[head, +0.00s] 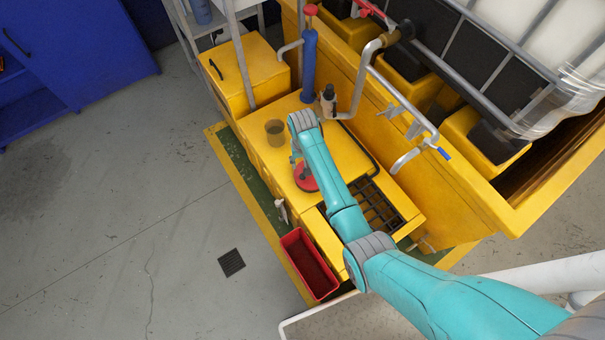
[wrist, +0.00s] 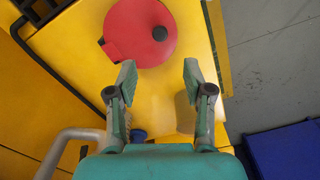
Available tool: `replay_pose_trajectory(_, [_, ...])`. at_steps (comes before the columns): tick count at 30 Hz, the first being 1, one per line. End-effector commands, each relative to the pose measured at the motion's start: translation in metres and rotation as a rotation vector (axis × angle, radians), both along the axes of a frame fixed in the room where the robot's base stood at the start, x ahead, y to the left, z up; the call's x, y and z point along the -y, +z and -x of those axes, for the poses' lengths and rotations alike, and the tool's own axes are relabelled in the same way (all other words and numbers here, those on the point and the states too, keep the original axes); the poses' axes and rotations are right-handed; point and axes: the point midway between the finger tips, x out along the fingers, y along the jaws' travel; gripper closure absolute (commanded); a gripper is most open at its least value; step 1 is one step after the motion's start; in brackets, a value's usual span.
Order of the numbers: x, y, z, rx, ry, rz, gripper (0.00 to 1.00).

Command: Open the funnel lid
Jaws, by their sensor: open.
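The funnel lid is a round red disc (wrist: 138,22) with a small dark knob (wrist: 160,33) on it and a hinge-like tab at its lower left rim. It appears to lie flat and shut, with no funnel opening showing. In the head view the red lid (head: 304,178) is partly hidden under my arm, on the yellow bench top. My gripper (wrist: 159,78) is open and empty. In the wrist view its fingertips are short of the lid's near edge, one to each side of the knob's line. In the head view my gripper is mostly hidden by the wrist.
A translucent cup (head: 275,132) stands on the yellow top (head: 262,152) near my wrist. A blue cylinder (head: 309,65), a dark-capped bottle (head: 328,101) and a bent grey pipe (head: 358,85) stand behind. A black grate (head: 375,206) and red bin (head: 309,263) are nearer.

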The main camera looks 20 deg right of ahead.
Motion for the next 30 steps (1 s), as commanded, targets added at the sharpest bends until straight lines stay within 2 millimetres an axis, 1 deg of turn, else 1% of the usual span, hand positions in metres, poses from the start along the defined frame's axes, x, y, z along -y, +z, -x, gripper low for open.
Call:
replay_pose_trajectory(2, [0.000, -0.002, -0.001, -0.006, -0.001, 0.000, 0.49])
replay_pose_trajectory(5, [0.000, -0.012, 0.000, -0.008, -0.001, 0.000, 0.49])
replay_pose_trajectory(8, [0.000, -0.028, 0.000, -0.008, -0.001, 0.000, 0.49])
replay_pose_trajectory(12, [0.000, -0.053, 0.000, -0.007, -0.001, 0.000, 0.49])
replay_pose_trajectory(18, [0.000, -0.084, 0.000, -0.006, -0.001, 0.000, 0.49])
replay_pose_trajectory(24, [0.000, -0.100, -0.001, -0.004, 0.000, 0.000, 0.49])
replay_pose_trajectory(30, [0.000, -0.106, -0.001, -0.003, 0.000, 0.000, 0.49])
